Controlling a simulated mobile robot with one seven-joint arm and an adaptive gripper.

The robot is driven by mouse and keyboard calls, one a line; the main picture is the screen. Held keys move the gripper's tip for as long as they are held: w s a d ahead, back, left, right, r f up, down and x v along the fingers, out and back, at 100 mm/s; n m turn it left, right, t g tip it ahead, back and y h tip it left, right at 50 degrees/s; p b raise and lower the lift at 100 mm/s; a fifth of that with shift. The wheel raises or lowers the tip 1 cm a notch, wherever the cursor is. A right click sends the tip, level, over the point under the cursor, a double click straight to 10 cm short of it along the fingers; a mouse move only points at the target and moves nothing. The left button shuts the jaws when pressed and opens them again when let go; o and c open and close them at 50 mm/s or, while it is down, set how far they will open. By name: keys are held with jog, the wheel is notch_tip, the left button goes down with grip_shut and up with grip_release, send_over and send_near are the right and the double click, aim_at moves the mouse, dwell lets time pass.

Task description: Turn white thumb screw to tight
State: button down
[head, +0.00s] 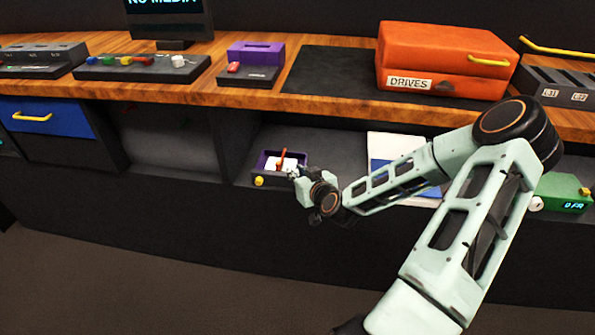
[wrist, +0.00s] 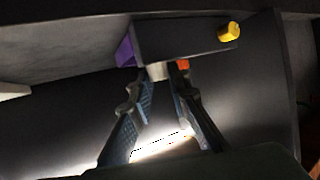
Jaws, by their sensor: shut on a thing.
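The purple-and-dark trackball panel (head: 266,160) sits on the lower shelf, with a white top area and an upright orange-red piece (head: 282,156). In the wrist view its dark front (wrist: 190,40) fills the top. My gripper (head: 295,173) is at the right end of the panel's front. In the wrist view my gripper (wrist: 158,78) has its fingers closed around a small pale piece, which looks like the white thumb screw (wrist: 157,70), against the panel. In the head view my gripper hides this screw. Its tightness cannot be told.
A yellow knob (head: 258,181) is on the panel's front, apart from my fingers; it also shows in the wrist view (wrist: 229,31). A white-and-blue box (head: 385,147) stands behind my arm. A green device (head: 563,190) with a white knob (head: 536,204) is at right. The wooden counter (head: 225,95) overhangs the shelf.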

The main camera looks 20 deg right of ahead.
jog(key=m+h, duration=0.2)
jog(key=m+g+h, duration=0.1)
jog(key=m+h, duration=0.1)
jog(key=a+m+g+h, duration=0.1)
jog(key=m+h, duration=0.1)
jog(key=shift+w+r+h, duration=0.1)
jog(key=shift+w+h, duration=0.1)
jog(key=shift+h, duration=0.1)
jog(key=m+g+h, duration=0.1)
jog(key=m+g+h+p, duration=0.1)
jog(key=m+g, duration=0.1)
jog(key=m+g+h, duration=0.1)
jog(key=m+h, duration=0.1)
jog(key=shift+w+a+r+p, duration=0.1)
jog(key=shift+w+a+p, duration=0.2)
jog(key=m+g+h, duration=0.1)
jog(key=m+g, duration=0.1)
jog(key=m+g+p, duration=0.1)
jog(key=m+g, duration=0.1)
jog(key=g, duration=0.1)
jog(key=shift+w+f+h, duration=0.2)
jog(key=shift+h, duration=0.2)
jog(key=shift+m+g, duration=1.3)
jog(key=shift+d, duration=0.1)
jog(key=c, duration=1.9)
grip_release()
jog(key=shift+g, duration=0.3)
jog(key=shift+o, duration=0.4)
jog(key=shift+w, duration=0.1)
